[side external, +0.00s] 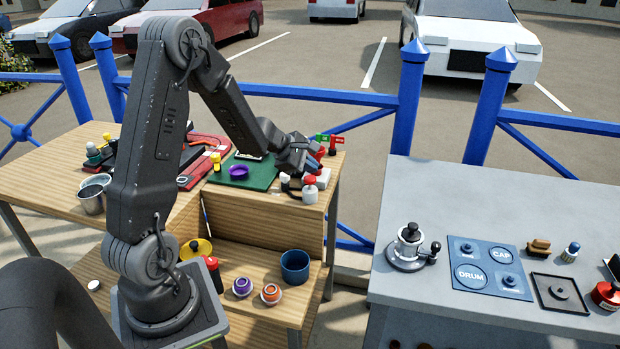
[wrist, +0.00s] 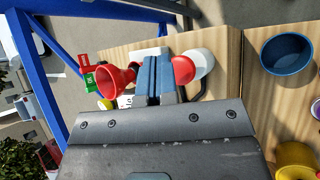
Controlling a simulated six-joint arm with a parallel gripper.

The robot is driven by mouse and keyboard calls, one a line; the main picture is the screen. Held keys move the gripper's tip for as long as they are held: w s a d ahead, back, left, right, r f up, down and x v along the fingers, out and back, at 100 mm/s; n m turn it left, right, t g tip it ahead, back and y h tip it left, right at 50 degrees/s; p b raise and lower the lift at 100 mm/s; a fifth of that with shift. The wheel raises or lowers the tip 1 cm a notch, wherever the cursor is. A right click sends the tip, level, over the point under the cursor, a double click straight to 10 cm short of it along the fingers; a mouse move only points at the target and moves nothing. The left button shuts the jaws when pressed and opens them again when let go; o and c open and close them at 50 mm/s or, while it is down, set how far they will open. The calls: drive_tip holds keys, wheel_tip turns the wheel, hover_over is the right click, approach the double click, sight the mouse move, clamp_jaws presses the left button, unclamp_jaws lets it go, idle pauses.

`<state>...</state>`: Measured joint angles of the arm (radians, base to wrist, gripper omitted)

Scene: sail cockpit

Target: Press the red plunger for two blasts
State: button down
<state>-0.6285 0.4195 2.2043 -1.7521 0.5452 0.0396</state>
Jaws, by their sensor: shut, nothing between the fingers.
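The red plunger (side external: 310,178) is a round red cap on a white body (side external: 310,196) at the right end of the wooden bench. In the wrist view the red plunger (wrist: 183,70) lies just right of my fingers, with the white body (wrist: 204,63) behind it. A red horn (wrist: 115,80) flares on the other side of my fingers. My gripper (wrist: 155,78) is shut and empty, its blue-grey fingers side by side between horn and plunger. In the side view my gripper (side external: 312,162) is low beside the plunger; I cannot tell whether it touches.
Small red and green flags (side external: 330,139) stand behind my gripper. A green mat (side external: 255,176) with a purple dish (side external: 238,172) lies left of it. A blue bowl (side external: 295,267) sits on the lower shelf. A grey table (side external: 400,280) with a winch stands at right, beyond a gap.

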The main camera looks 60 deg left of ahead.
sight(314, 178)
drive_tip(key=shift+f, duration=0.2)
drive_tip(key=shift+f, duration=0.25)
drive_tip(key=shift+f, duration=1.2)
idle(1.3)
drive_tip(key=shift+r, duration=1.65)
drive_tip(key=shift+r, duration=2.45)
